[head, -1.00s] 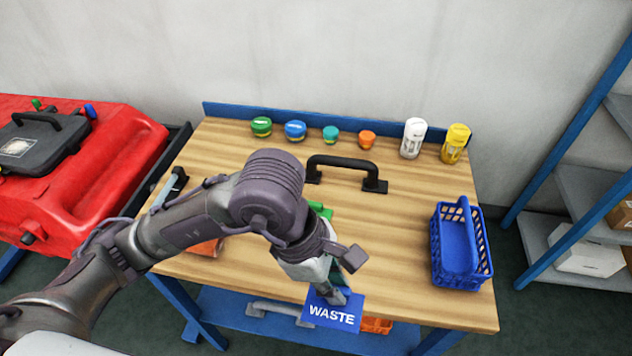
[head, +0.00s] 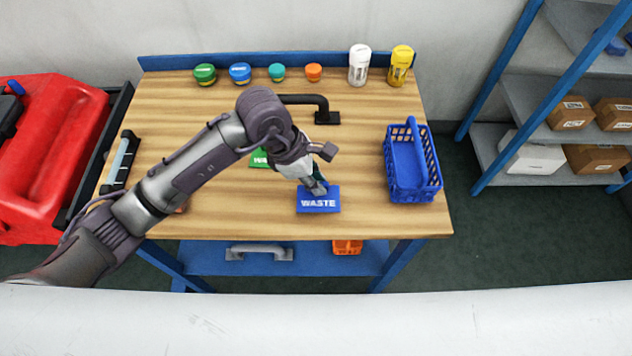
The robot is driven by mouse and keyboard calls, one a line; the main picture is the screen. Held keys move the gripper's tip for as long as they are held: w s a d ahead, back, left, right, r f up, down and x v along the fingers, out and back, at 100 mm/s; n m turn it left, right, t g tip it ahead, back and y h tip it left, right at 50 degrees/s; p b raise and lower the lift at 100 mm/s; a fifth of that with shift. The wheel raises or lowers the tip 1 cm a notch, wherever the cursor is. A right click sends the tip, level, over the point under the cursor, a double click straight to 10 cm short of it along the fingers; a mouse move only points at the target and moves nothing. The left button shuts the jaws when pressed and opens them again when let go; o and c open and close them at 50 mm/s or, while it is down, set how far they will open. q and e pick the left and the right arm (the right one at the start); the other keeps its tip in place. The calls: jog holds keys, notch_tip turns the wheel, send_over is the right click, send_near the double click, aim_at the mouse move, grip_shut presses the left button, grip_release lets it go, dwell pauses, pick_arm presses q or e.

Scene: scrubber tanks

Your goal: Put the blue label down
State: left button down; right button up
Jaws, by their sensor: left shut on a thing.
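The blue label (head: 318,204), with "WASTE" in white letters, is at the front middle of the wooden workbench top (head: 240,215). My left gripper (head: 318,188) is shut on its back edge. The label appears to lie at or just above the wood; I cannot tell if it touches. A green label (head: 259,159) lies on the bench behind my left arm, mostly hidden by it. My right gripper does not show.
A blue basket (head: 411,190) stands right of the label. A black handle (head: 326,112) is behind my gripper. Several coloured caps and two bottles, white (head: 359,66) and yellow (head: 401,66), line the back. The wood between label and basket is clear.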

pick_arm(q)
notch_tip(320, 180, down, 2)
jog(key=shift+f, duration=0.1)
jog(key=shift+f, duration=0.1)
jog(key=shift+f, duration=0.15)
jog(key=c, duration=1.1)
grip_release()
jog(key=shift+c, duration=0.2)
